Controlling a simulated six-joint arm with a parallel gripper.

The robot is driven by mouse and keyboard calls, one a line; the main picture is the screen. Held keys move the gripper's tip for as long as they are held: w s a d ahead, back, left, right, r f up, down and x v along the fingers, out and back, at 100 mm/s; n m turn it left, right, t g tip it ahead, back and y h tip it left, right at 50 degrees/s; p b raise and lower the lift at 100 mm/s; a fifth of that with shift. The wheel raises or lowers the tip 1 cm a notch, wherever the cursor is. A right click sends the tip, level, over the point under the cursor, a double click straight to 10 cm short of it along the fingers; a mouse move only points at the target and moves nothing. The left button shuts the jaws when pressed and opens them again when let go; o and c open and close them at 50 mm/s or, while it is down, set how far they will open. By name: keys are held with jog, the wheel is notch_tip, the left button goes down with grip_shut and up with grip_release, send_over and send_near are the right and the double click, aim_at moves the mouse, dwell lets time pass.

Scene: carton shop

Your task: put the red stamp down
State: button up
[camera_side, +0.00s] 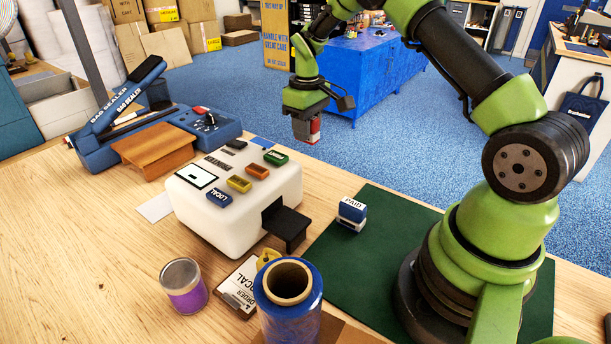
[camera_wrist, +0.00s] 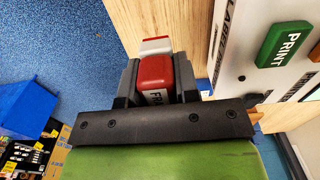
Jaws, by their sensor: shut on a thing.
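The red stamp (camera_side: 313,128) is held in my gripper (camera_side: 308,122), high up, behind and to the right of the white printer in the side view. In the wrist view the red stamp (camera_wrist: 154,72) sits between the two dark fingers of my gripper (camera_wrist: 155,80), with a white end beyond it and partly hidden lettering on its near side. The gripper is shut on it. Below the stamp the wrist view shows the wooden table edge and blue floor. A blue PAID stamp (camera_side: 351,211) stands upright on the green mat (camera_side: 377,260).
The white printer (camera_side: 240,215) with coloured buttons stands mid-table. A blue bag sealer (camera_side: 100,150), purple tin (camera_side: 183,286), clipboard (camera_side: 238,288) and blue film roll (camera_side: 289,310) are around it. The green mat has bare room around the PAID stamp.

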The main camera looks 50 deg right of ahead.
jog(key=shift+w+f, duration=0.3)
notch_tip(320, 180, down, 9)
jog(key=shift+f, duration=0.15)
jog(key=shift+f, duration=0.1)
jog(key=o, duration=0.9)
